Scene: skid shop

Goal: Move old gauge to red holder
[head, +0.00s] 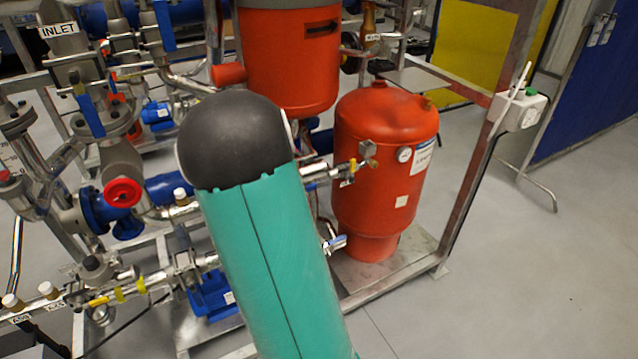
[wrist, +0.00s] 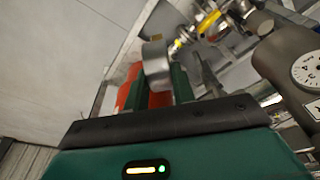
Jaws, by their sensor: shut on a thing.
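In the head view my teal arm crosses the middle, and my gripper and the held gauge are hidden. No red holder can be clearly told there.
A red vessel (head: 386,180) with a small dial (head: 404,154) stands on the skid frame. Pipes and valves with a red handwheel (head: 123,193) crowd the left. A white-faced dial (wrist: 308,69) is close at the wrist view's right. Grey floor (head: 530,270) at right is clear.

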